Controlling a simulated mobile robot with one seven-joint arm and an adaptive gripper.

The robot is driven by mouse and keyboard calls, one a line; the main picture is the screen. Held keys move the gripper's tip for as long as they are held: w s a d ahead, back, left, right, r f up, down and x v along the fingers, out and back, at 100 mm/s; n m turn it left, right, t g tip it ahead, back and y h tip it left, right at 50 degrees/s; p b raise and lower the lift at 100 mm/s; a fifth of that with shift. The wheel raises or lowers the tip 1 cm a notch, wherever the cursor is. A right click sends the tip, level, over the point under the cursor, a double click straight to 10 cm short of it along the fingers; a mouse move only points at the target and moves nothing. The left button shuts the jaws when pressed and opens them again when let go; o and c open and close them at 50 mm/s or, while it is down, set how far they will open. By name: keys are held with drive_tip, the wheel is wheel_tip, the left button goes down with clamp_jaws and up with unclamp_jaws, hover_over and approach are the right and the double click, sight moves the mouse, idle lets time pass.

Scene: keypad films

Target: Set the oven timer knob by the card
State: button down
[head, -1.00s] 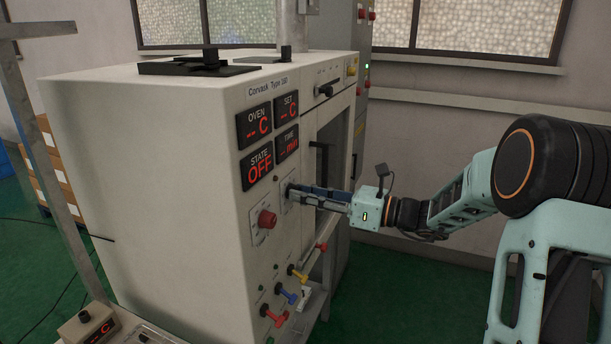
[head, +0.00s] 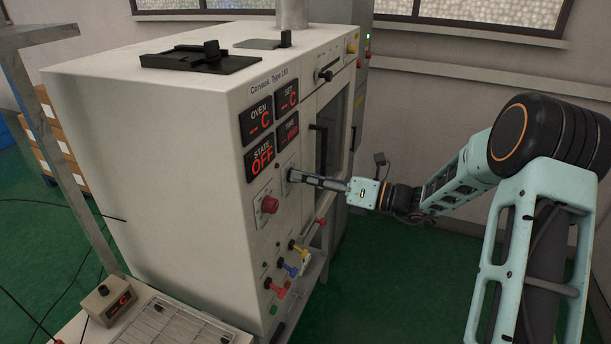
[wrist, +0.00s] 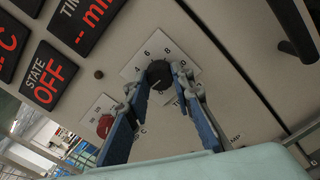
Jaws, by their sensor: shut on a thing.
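The timer knob (wrist: 160,76) is a dark round knob on a white dial plate (wrist: 133,69) with printed numbers, 6 and 8 among them. My gripper (wrist: 161,72) has one finger on each side of the knob and is shut on it. The fingers cover parts of the scale, and I cannot tell the knob's setting. In the head view my gripper (head: 291,175) reaches the oven (head: 150,180) panel from the right and hides the knob. The time display (wrist: 92,20) shows dashes and "min"; the state display (wrist: 50,72) reads OFF. I see no readable card.
A red knob (head: 269,204) sits below and left of my gripper. Red, blue and yellow levers (head: 290,269) stick out lower on the panel. The oven door handle (head: 318,146) is to the right. Free floor (head: 400,285) lies below my arm.

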drive_tip(key=c, duration=1.7)
unclamp_jaws()
drive_tip(key=v, duration=1.2)
